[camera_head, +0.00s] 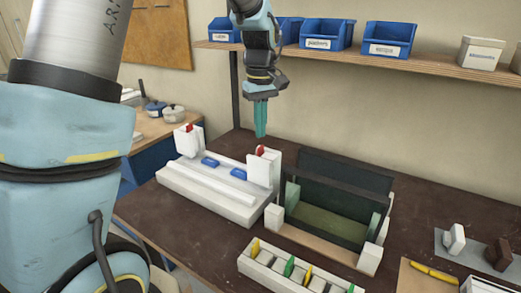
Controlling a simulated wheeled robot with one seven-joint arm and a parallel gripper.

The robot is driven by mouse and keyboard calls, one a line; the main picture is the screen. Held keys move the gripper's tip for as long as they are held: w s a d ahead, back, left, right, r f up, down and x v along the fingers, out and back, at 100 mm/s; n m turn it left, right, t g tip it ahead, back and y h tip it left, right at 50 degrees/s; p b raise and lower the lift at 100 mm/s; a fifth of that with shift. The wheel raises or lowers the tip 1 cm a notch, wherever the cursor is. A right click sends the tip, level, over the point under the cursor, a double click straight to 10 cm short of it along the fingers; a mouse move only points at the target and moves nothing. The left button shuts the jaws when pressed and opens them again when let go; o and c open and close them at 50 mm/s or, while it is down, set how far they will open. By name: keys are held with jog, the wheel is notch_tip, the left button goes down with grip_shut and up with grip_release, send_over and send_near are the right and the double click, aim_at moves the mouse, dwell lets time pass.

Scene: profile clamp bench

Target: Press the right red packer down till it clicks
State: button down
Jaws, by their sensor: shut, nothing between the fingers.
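The right red packer (262,151) shows as a small red piece at the top of the right white upright block (260,171) on the white clamp base (208,195). A second red packer (188,128) sits at the top of the left white upright. My gripper (260,134) is shut and empty, its teal fingers pointing straight down. In the picture its tips lie just above the right red packer. I cannot tell from this one view whether they touch it or how far apart they are.
Two blue pieces (238,174) lie on the white base. A dark frame with a green panel (325,222) stands close to the right. A white rack (283,272) with coloured pieces is in front. A shelf (365,56) with blue bins runs behind my arm.

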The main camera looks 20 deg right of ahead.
aim_at(261, 147)
notch_tip(261, 147, up, 4)
jog(key=p, duration=0.2)
jog(key=shift+p, duration=0.4)
jog(key=s+a+f+m, duration=0.1)
jog(key=s+a+f, duration=0.1)
jog(key=a, duration=0.7)
jog(key=s+a+f+m+t+b, duration=0.1)
jog(key=s+a+f, duration=0.2)
jog(key=a, duration=0.7)
jog(key=s+a+f+m+b, duration=0.1)
jog(key=s+a+f, duration=0.1)
jog(key=a, duration=0.7)
jog(key=shift+s+a+f+t, duration=0.15)
jog(key=shift+s+a+t, duration=0.15)
jog(key=shift+a, duration=0.1)
